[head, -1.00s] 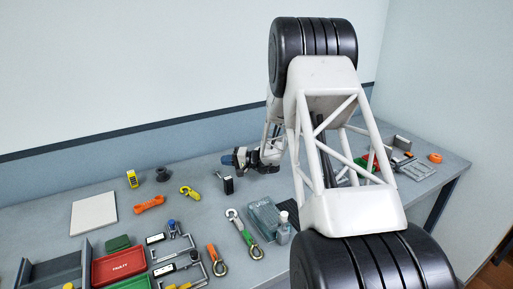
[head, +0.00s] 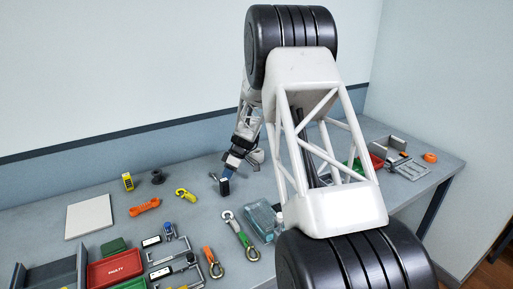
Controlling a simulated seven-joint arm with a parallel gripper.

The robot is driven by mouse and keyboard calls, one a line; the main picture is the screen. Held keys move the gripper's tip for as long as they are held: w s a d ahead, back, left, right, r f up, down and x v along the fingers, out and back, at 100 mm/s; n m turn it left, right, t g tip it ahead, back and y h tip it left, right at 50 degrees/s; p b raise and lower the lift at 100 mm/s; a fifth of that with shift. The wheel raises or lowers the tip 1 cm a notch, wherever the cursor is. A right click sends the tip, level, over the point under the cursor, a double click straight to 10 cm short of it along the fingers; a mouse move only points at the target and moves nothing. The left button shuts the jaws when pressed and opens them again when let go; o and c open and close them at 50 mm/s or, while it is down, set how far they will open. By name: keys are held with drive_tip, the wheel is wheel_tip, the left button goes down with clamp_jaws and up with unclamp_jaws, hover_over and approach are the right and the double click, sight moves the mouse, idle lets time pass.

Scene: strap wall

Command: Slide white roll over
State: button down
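My gripper (head: 229,173) points down over the back middle of the bench. Its blue fingertips are just above or behind a small black upright block (head: 224,188) with a metal loop at its top. I cannot tell whether they touch it, or whether the fingers are open or shut. I cannot pick out a white roll for certain. A pale rounded shape (head: 258,156) shows just right of the gripper, but I cannot tell if it is a roll or part of my wrist. My arm hides much of the bench behind it.
Left of the gripper are a yellow hook (head: 185,194), an orange bundle (head: 144,207) and a white square plate (head: 89,217). A green strap with hooks (head: 241,234) and a clear teal case (head: 262,219) lie in front. A red tray (head: 115,268) is at front left.

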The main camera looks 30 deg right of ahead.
drive_tip(key=shift+w+d+n+h, duration=0.15)
drive_tip(key=shift+d+n+h, duration=0.3)
drive_tip(key=shift+n, duration=0.25)
drive_tip(key=w+d+r+n+h, duration=0.1)
drive_tip(key=d+n+h, duration=0.1)
drive_tip(key=n, duration=0.1)
drive_tip(key=w+d+r+n+h, duration=0.1)
drive_tip(key=d+n+h, duration=0.1)
drive_tip(key=w+d+r+n+h, duration=0.1)
drive_tip(key=w+d+n+h, duration=0.1)
drive_tip(key=n, duration=0.1)
drive_tip(key=shift+r+n, duration=0.25)
drive_tip(key=shift+n, duration=0.05)
drive_tip(key=shift+w+d+r+n+h, duration=0.35)
drive_tip(key=shift+w+r+n+h, duration=0.05)
drive_tip(key=shift+n+h, duration=0.1)
drive_tip(key=shift+d, duration=0.1)
